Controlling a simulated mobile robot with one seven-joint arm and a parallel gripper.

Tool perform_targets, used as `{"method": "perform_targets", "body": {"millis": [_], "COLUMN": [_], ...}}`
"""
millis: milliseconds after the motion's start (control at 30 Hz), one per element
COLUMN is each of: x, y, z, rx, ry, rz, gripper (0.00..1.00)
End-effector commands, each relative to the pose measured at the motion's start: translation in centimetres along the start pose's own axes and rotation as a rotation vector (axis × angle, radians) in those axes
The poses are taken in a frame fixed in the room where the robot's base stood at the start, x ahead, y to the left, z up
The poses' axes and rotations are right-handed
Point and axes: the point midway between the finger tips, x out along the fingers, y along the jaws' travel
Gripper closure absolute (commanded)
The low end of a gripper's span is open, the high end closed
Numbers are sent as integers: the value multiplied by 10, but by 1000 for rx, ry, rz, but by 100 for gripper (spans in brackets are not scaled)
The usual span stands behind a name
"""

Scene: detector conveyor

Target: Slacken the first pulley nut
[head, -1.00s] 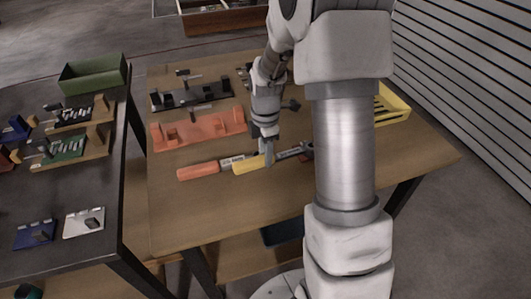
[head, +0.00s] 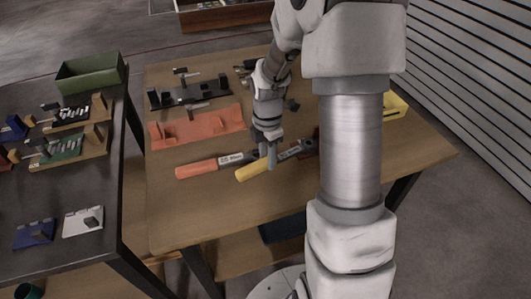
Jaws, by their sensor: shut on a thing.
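My gripper (head: 271,161) points down over the wooden table and is shut on a yellow-handled wrench (head: 250,172). The wrench's grey shaft runs right and back toward my arm, which covers its far end. I cannot tell whether it is clear of the table. An orange-handled wrench (head: 197,169) lies just left of and behind it, untouched. An orange bracket (head: 197,128) with upright blocks stands further back, and a black fixture (head: 190,93) is behind that. I cannot make out the pulley nut at this size.
A yellow tray (head: 395,105) is at the table's right, partly behind my arm. A dark side table (head: 60,205) at left holds small parts, fixtures and a green bin (head: 90,74). The table's front (head: 200,215) is bare.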

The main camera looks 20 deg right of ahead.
Motion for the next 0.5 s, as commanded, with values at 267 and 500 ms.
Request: {"method": "perform_targets", "body": {"millis": [267, 500], "x": [0, -2], "y": [0, -8], "z": [0, 1], "rx": [-4, -50], "ry": [-1, -1], "rz": [1, 0], "gripper": [100, 100]}}
